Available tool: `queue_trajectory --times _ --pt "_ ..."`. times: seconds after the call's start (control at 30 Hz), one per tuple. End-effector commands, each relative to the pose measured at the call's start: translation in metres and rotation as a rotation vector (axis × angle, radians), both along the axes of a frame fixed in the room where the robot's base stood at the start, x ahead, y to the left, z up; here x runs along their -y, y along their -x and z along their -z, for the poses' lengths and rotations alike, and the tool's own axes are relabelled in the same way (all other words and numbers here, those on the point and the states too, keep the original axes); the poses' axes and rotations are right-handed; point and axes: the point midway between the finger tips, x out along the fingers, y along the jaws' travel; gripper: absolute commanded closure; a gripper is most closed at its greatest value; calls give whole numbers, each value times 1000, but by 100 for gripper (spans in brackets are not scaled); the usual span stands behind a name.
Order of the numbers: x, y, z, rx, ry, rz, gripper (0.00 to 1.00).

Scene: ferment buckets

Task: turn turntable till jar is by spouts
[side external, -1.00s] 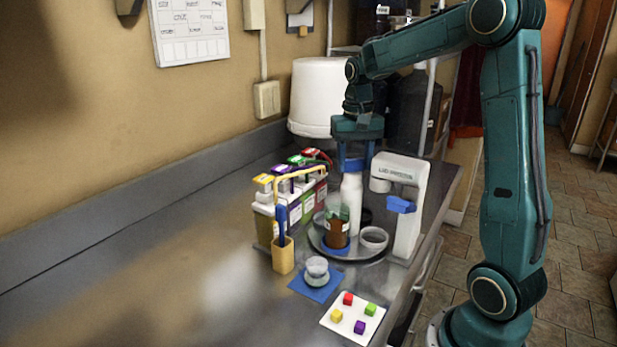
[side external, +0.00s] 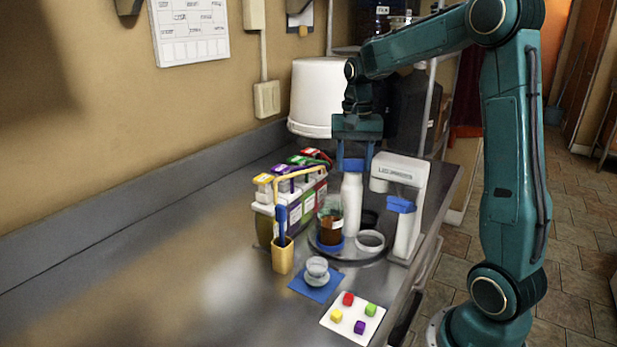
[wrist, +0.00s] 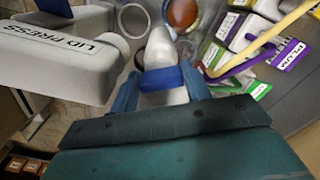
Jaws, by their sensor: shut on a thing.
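The turntable (side external: 367,258) is a round grey metal plate on the counter. A white post (side external: 351,205) rises from its middle and also shows in the wrist view (wrist: 160,48). My gripper (side external: 354,165) is shut on the post's top, its blue fingers around it. The jar (side external: 330,230), clear with amber-brown contents, stands in a blue ring on the turntable's left side; its top shows in the wrist view (wrist: 182,12). The spouts are on the rack of coloured containers (side external: 290,200) just left of the turntable. The jar is near the rack's front end.
A white lid press (side external: 408,210) stands right of the turntable. A white ring (side external: 370,241) sits on the plate. A yellow holder with a blue tool (side external: 283,256), a small cup on a blue mat (side external: 317,281) and a card with coloured cubes (side external: 352,318) lie in front.

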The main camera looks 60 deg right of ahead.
Motion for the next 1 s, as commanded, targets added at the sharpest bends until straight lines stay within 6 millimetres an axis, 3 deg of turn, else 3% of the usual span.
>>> queue_trajectory --times 1.0 --pt "0 -3 -1 2 1 510 94"
